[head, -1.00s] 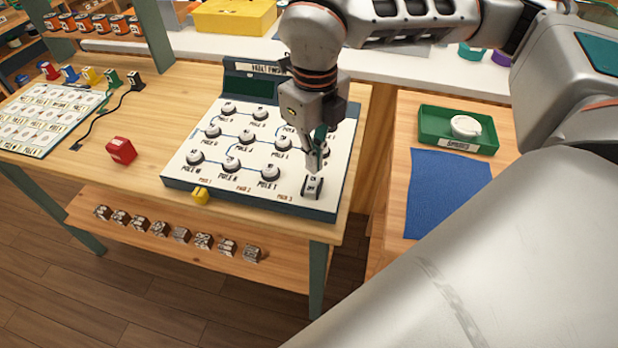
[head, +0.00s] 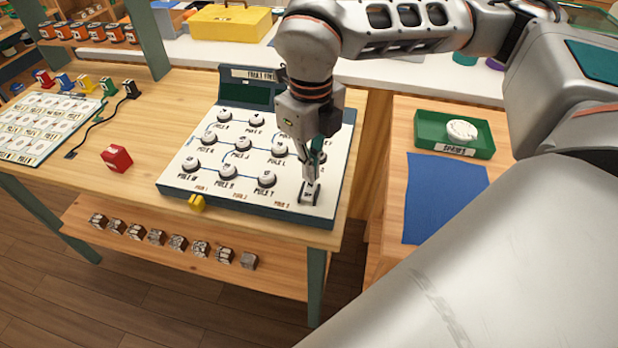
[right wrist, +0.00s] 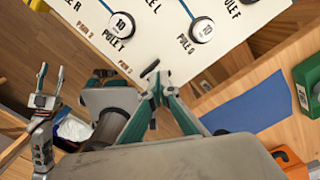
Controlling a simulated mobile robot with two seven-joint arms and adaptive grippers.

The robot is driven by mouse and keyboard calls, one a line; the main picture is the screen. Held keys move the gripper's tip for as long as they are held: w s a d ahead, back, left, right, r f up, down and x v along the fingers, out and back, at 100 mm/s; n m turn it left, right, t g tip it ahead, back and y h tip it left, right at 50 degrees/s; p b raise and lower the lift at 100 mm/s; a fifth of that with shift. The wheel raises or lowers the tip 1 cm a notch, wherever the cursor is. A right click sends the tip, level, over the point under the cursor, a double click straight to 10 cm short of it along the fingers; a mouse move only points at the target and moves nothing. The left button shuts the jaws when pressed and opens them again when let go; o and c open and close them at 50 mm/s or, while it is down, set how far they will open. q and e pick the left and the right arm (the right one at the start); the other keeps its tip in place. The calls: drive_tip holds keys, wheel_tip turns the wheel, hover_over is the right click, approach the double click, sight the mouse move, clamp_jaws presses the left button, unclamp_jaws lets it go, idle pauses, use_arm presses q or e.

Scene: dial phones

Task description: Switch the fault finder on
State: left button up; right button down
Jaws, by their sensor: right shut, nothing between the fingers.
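The fault finder (head: 178,184) is a white panel in a dark teal case, with several round dials and a dark green display (head: 245,94) at its back. Its small dark-framed switch (head: 309,195) sits at the front right corner. My right gripper (head: 312,178) is shut and empty, pointing down with its tips at the switch and covering its upper part. Touch cannot be told. In the right wrist view, the shut fingers (right wrist: 154,92) reach the panel edge beside a dark piece of the switch (right wrist: 150,68). What looks like my left gripper (right wrist: 44,110) shows at the far left, unclear.
A yellow knob (head: 197,203) is at the case's front edge. A red block (head: 117,158) and a label chart (head: 45,125) lie to the left. Several small blocks line the lower shelf (head: 190,262). At right are a green tray (head: 428,133) and a blue mat (head: 445,200).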

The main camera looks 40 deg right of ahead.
sight(311, 185)
use_arm(q)
drive_tip(key=shift+w+a, duration=0.1)
drive_tip(key=shift+w, duration=0.15)
use_arm(e)
drive_tip(key=shift+f, duration=0.15)
idle(0.3)
use_arm(q)
drive_tip(key=shift+s+f, duration=0.4)
drive_tip(key=shift+f, duration=0.1)
use_arm(e)
drive_tip(key=shift+f, duration=0.55)
use_arm(q)
drive_tip(key=shift+f+b, duration=0.25)
drive_tip(key=shift+b, duration=0.2)
use_arm(e)
drive_tip(key=shift+f, duration=0.5)
use_arm(q)
drive_tip(key=shift+r, duration=0.15)
use_arm(e)
drive_tip(key=shift+r+p, duration=1.2)
drive_tip(key=shift+r, duration=0.7)
drive_tip(key=shift+r+p, duration=1.15)
drive_tip(key=shift+r, duration=0.55)
use_arm(q)
wheel_tip(311, 185, up, 7)
drive_tip(key=w, duration=0.2)
drive_tip(key=shift+w+t, duration=0.3)
drive_tip(key=shift+t, duration=0.1)
use_arm(e)
drive_tip(key=shift+f, duration=0.1)
